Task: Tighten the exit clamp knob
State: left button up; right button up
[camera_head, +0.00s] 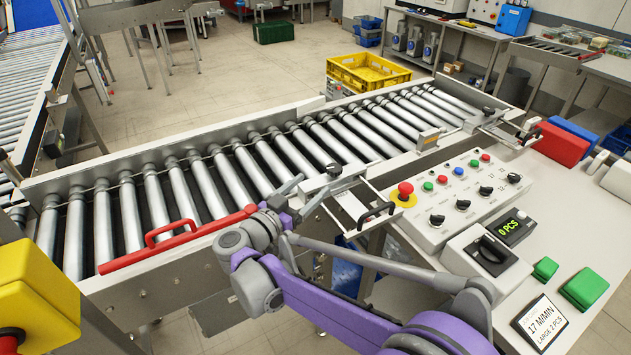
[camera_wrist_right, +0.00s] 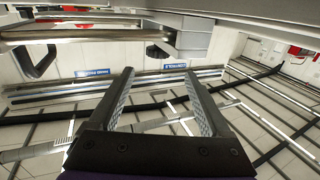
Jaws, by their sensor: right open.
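A small black clamp knob (camera_head: 334,169) sits on a bracket at the near side rail of the roller conveyor. A second black knob (camera_head: 487,111) sits farther right along the same rail. No readable label tells which is the exit clamp. My right gripper (camera_head: 302,194) is just left of the nearer knob, its grey fingers apart and empty. In the right wrist view the open fingers (camera_wrist_right: 158,82) point toward a grey block with a dark knob-like end (camera_wrist_right: 158,50), above the fingertips in the picture and apart from them. My left gripper is out of view.
The conveyor's rollers (camera_head: 230,178) run behind the gripper. A red bar with a handle (camera_head: 177,240) lies along the near rail. A yellow crate (camera_head: 368,71) stands behind.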

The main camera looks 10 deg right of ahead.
aim_at(332, 172)
jog(key=w+d+n+t+y, duration=0.1)
jog(key=w+d, duration=0.1)
jog(key=w+d+n+t+y, duration=0.1)
jog(key=w+d+y, duration=0.1)
jog(key=d, duration=0.1)
jog(key=w+d+n+t+y, duration=0.1)
jog(key=w+d, duration=0.1)
jog(key=d, duration=0.1)
jog(key=shift+w+n+t+y+b, duration=0.3)
jog(key=shift+w+n+t+b, duration=0.05)
jog(key=shift+n+t, duration=0.05)
jog(key=shift+a, duration=0.1)
